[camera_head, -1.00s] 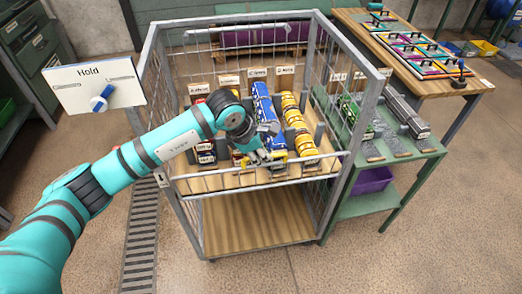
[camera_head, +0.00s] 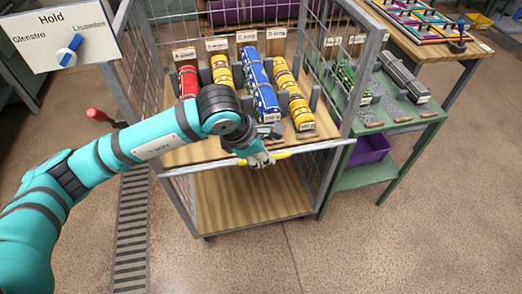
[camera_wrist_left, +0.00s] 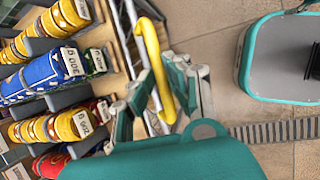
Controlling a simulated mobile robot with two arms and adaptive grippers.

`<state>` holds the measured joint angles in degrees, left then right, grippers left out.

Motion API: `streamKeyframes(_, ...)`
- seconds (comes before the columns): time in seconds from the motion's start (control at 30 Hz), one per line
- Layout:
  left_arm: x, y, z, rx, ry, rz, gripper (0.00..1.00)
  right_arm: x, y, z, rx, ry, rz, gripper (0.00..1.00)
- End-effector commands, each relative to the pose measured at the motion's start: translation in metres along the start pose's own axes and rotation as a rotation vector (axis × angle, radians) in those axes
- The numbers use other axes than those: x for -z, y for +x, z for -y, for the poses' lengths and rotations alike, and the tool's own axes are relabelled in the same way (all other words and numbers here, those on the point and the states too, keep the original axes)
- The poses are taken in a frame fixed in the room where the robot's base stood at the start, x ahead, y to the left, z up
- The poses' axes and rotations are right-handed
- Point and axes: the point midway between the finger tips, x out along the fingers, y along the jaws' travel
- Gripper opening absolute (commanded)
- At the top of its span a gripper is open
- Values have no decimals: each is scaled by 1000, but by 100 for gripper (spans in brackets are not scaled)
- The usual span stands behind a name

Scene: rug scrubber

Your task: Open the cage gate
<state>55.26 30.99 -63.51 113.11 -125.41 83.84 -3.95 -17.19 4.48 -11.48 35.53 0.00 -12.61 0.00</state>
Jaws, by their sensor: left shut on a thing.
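The wire cage (camera_head: 357,88) stands ahead of me, with its low gate (camera_head: 330,146) across the front of the upper shelf. A yellow handle (camera_head: 284,154) sits on the gate's top rail. My left gripper (camera_head: 262,159) is at this handle. The left wrist view shows the yellow handle (camera_wrist_left: 152,50) between the fingers of my left gripper (camera_wrist_left: 163,90), which is shut on it. My left arm hides part of the gate and the shelf's left front. Whether the gate is latched cannot be told. My right gripper is not in view.
A sign with a blue knob (camera_head: 70,50) is at the upper left, above a red-handled lever (camera_head: 98,115). A green side table (camera_head: 400,125) stands to the right. Floor in front is clear.

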Motion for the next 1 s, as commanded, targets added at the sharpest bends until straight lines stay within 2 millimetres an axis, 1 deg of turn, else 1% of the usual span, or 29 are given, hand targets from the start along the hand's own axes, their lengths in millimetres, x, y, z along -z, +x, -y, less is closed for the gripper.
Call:
streamKeyframes(0.37, 0, -1, 1, 1, 0, 1, 0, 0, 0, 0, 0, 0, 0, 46)
streamKeyframes(0.4, -1, -1, 1, 1, 0, 1, 16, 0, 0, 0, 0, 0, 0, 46)
streamKeyframes(0.5, -1, -1, 1, 1, 0, 1, 29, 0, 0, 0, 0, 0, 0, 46)
streamKeyframes(0.57, -1, 0, 1, 1, 0, 1, 36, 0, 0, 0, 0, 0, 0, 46)
streamKeyframes(0.77, 0, 0, 0, 0, 0, 1, 36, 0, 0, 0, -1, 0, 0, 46)
streamKeyframes(0.87, 0, -2, 0, -1, 0, 2, 36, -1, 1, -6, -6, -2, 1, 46)
streamKeyframes(0.97, -1, -10, 0, -3, 0, 3, 36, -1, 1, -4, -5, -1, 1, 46)
streamKeyframes(1.0, -1, -16, -1, -4, 0, 4, 36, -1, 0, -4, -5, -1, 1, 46)
